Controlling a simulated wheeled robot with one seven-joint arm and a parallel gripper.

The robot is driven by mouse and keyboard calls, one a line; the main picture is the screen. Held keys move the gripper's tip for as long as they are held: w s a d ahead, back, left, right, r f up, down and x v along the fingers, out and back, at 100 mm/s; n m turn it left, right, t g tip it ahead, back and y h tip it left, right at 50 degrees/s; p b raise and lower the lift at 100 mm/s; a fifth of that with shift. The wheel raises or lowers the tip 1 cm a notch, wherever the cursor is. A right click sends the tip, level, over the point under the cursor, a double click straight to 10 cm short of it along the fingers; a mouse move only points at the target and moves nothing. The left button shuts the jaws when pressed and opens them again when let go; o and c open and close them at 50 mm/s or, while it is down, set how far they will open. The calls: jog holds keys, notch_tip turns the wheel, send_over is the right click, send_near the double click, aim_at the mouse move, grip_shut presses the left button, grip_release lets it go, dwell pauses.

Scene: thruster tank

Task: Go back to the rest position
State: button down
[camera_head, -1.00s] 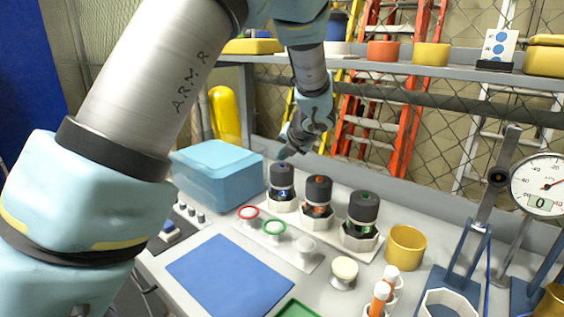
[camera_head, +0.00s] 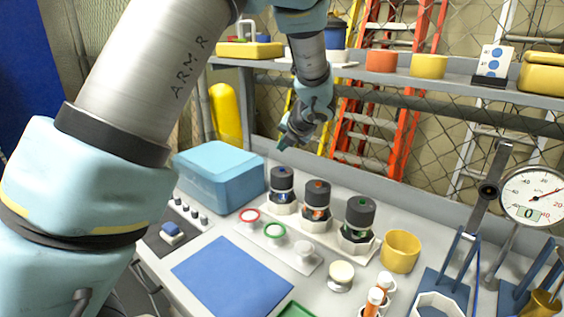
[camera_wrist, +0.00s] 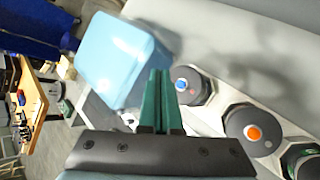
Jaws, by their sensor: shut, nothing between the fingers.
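My gripper (camera_head: 283,143) hangs from my arm above the back of the bench, just behind and above the leftmost black-capped thruster (camera_head: 282,179). Its fingers point down to the left. In the wrist view the teal fingers (camera_wrist: 160,100) lie close together with nothing between them. Two more black-capped thrusters stand in the row, one with an orange mark (camera_head: 317,194) and one with a green mark (camera_head: 359,212). The blue-marked (camera_wrist: 194,85) and orange-marked (camera_wrist: 246,128) ones show right of the fingers in the wrist view. My gripper looks apart from them all.
A light blue box (camera_head: 218,178) stands left of the thrusters and beside the fingers. A blue mat (camera_head: 232,275), a yellow cup (camera_head: 400,251), orange tubes (camera_head: 374,298) and a gauge (camera_head: 533,197) occupy the bench. A shelf (camera_head: 460,88) and mesh fence stand behind.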

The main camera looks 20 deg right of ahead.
jog(key=shift+r, duration=0.5)
jog(key=s+a+f+n+g+y, duration=0.1)
jog(key=s+a+f+n+g, duration=0.15)
jog(key=a+n, duration=0.85)
jog(key=s+a+f+n+g+y, duration=0.1)
jog(key=a+n+g, duration=0.2)
jog(key=a+n, duration=0.85)
jog(key=s+a+f+n+g+h+b, duration=0.1)
jog(key=s+a+n+g+h, duration=0.1)
jog(key=s+a+n, duration=1)
jog(key=a+n, duration=0.1)
jog(key=n, duration=0.8)
jog(key=shift+a+h+b, duration=0.3)
jog(key=shift+a+b, duration=0.05)
jog(key=shift+a, duration=0.05)
